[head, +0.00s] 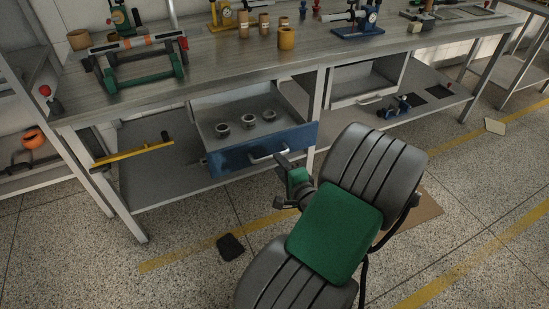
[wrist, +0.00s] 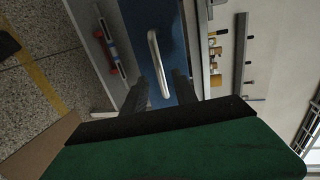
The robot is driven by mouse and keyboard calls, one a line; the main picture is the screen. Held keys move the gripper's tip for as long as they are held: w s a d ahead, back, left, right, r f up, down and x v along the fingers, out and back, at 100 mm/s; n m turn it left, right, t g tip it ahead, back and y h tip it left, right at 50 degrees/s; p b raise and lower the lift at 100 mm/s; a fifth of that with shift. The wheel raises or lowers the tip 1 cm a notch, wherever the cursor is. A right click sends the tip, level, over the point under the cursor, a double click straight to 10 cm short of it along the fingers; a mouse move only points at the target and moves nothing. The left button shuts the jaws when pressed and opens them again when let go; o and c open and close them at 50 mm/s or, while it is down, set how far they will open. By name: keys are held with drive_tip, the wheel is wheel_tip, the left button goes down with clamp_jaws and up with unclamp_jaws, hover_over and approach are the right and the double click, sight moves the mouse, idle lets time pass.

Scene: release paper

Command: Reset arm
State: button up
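My gripper (head: 290,164) is in front of the blue drawer front (head: 235,152), by the right end of its silver handle (head: 268,152). The drawer is pulled out below the workbench. In the wrist view, the two dark fingers of my gripper (wrist: 161,84) stand apart with nothing clamped between them. The silver handle (wrist: 156,60) shows lengthwise between and beyond the fingers. I cannot tell whether the fingertips still reach around it. My arm covers the lower middle of the head view.
Three small round metal parts (head: 247,121) sit in the open drawer. The workbench top (head: 205,62) above holds tools and brass cylinders (head: 287,38). A yellow bar (head: 132,153) sticks out at the left. A black object (head: 230,247) lies on the floor. Speckled floor (head: 180,275) is open at lower left.

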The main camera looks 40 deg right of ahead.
drive_tip(key=shift+v, duration=1.05)
drive_tip(key=w+a+r+n+g+y+p, duration=0.25)
drive_tip(key=a+n+g+y+p, duration=0.2)
drive_tip(key=a+n, duration=0.35)
drive_tip(key=w+a+r+n+g+y+p, duration=0.25)
drive_tip(key=a+r+n+p, duration=0.35)
drive_tip(key=a, duration=0.5)
drive_tip(key=s+a+r+n+g+h+p, duration=0.1)
drive_tip(key=s+a+r+n+g+p, duration=0.1)
drive_tip(key=r, duration=0.5)
drive_tip(key=s+a+r+n+g+h+p, duration=0.1)
drive_tip(key=s+a+r+n+g+p, duration=0.1)
drive_tip(key=s+a+r+n, duration=0.3)
drive_tip(key=shift+s+r+g+h+p, duration=0.4)
drive_tip(key=shift+s+r+p, duration=0.2)
drive_tip(key=shift+r+p, duration=0.35)
